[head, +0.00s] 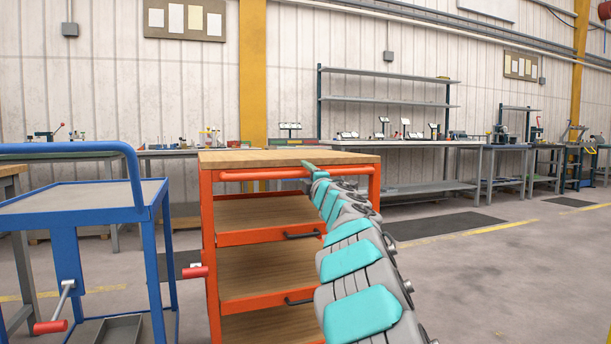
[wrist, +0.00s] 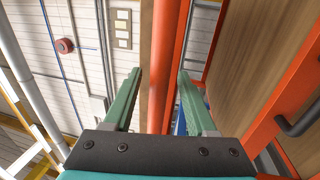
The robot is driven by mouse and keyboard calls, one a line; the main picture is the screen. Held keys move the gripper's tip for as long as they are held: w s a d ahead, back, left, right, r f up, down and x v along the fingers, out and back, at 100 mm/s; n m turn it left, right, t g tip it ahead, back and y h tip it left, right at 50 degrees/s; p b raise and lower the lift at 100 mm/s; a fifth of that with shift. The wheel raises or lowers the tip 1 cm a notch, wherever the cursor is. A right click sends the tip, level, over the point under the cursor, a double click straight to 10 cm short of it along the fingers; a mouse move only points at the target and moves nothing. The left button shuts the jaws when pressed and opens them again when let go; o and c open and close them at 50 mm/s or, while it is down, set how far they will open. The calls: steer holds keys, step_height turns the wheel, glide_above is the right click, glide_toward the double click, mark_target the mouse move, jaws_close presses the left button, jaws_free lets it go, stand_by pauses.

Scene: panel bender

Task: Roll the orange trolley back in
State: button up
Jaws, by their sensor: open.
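The orange trolley (head: 208,235) stands in the middle of the head view, with a wooden top (head: 285,157), wooden shelves and dark pull handles. An orange handle bar (head: 262,174) runs along its near top edge. My gripper (head: 312,168) is at the right part of this bar, and my arm partly hides the trolley's right side. In the wrist view, the green fingers of my gripper (wrist: 160,74) are open, with the orange bar (wrist: 163,40) passing between them. I cannot tell whether a finger touches the bar.
A blue cart (head: 80,196) with a raised handle stands close on the left. A red-ended lever (head: 52,325) shows low beside it. Workbenches (head: 420,144) line the back wall. Dark mats (head: 440,225) lie on the floor, which is open at the right.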

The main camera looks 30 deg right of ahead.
steer(key=shift+c, duration=0.4)
jaws_close()
stand_by(0.9)
